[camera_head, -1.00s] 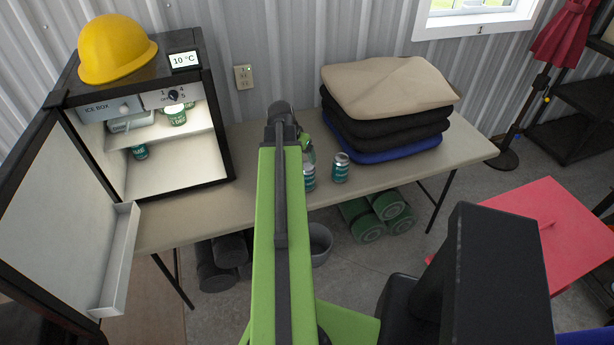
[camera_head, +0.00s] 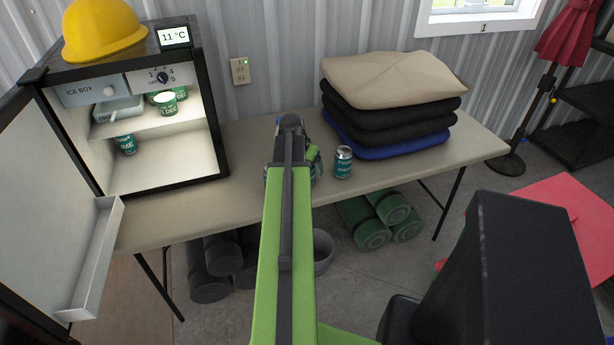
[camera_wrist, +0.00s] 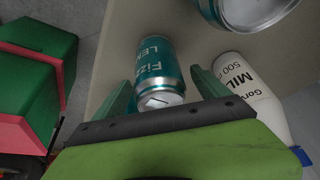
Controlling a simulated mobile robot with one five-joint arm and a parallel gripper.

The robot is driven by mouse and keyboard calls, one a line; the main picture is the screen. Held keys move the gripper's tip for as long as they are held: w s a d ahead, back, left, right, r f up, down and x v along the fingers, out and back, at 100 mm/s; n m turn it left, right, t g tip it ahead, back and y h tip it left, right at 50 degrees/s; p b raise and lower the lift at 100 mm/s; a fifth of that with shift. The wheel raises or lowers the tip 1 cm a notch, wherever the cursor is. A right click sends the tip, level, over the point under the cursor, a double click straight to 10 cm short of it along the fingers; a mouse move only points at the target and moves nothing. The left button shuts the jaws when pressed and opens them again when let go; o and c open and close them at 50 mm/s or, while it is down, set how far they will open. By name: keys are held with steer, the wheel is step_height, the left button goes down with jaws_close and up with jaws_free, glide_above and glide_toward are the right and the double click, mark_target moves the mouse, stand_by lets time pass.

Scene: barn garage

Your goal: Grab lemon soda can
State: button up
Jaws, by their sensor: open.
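A second can (camera_wrist: 245,12) is cut off at the top edge. In the head view a teal can (camera_head: 343,162) stands upright on the table, just right of my gripper (camera_head: 313,160). My arm hides much of the gripper and what is around it; bits of teal show beside it.
A white milk bottle (camera_wrist: 252,95) is close beside the right finger. Folded cloths (camera_head: 390,110) are stacked behind the cans on the table (camera_head: 245,140). The open ice box (camera_head: 160,165) stands at left, with cups and a can inside. Green rolls (camera_head: 375,220) lie underneath.

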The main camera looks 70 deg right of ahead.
steer(key=b+x, duration=0.1)
steer(key=x, duration=0.2)
steer(key=shift+b, duration=0.3)
steer(key=shift+r, duration=0.15)
steer(key=c, duration=1.8)
